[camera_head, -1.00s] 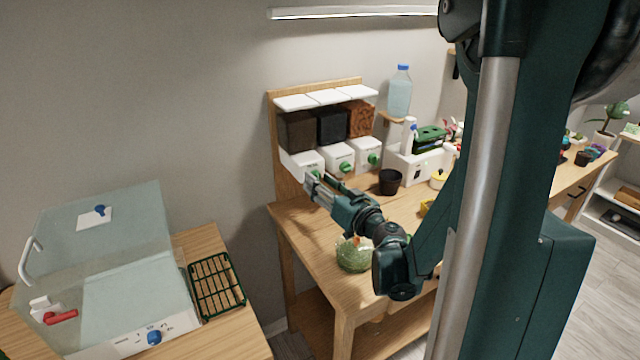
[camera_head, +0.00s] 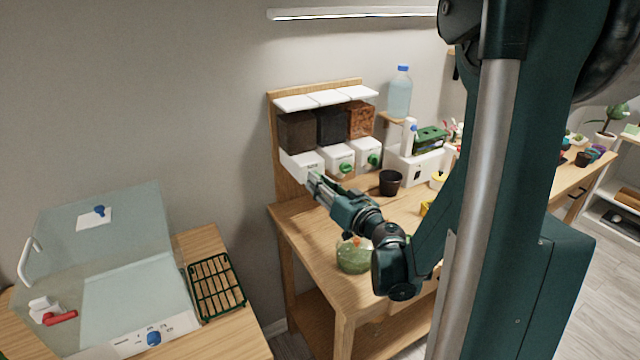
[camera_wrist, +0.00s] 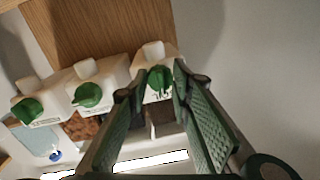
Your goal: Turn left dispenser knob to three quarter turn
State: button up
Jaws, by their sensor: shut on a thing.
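The left dispenser (camera_head: 303,165) is a white box under a dark-filled hopper at the left end of the wooden rack. Its green knob (camera_wrist: 159,79) shows in the wrist view between my gripper's (camera_wrist: 160,76) two fingertips. My gripper (camera_head: 314,180) is shut on this knob, with one finger on each side. In the head view the fingers hide the knob. The knob's exact turn angle is hard to read. The wrist view looks upside down, so the left dispenser is on the right there.
The middle knob (camera_head: 345,168) and right knob (camera_head: 373,160) sit close beside it. A black pot (camera_head: 390,182) stands on the wooden table right of my gripper. A green glass bowl (camera_head: 353,256) is below my wrist. A clear-lidded box (camera_head: 125,290) stands at the left.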

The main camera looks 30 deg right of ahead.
jog(key=shift+m, duration=0.3)
jog(key=n, duration=0.8)
jog(key=n+h+b, duration=0.1)
jog(key=n, duration=1.5)
jog(key=shift+a+r+g+h+b, duration=0.1)
jog(key=shift+r+g+h+b, duration=0.15)
jog(key=shift+g+h+b, duration=0.15)
dwell(1.6)
dwell(0.5)
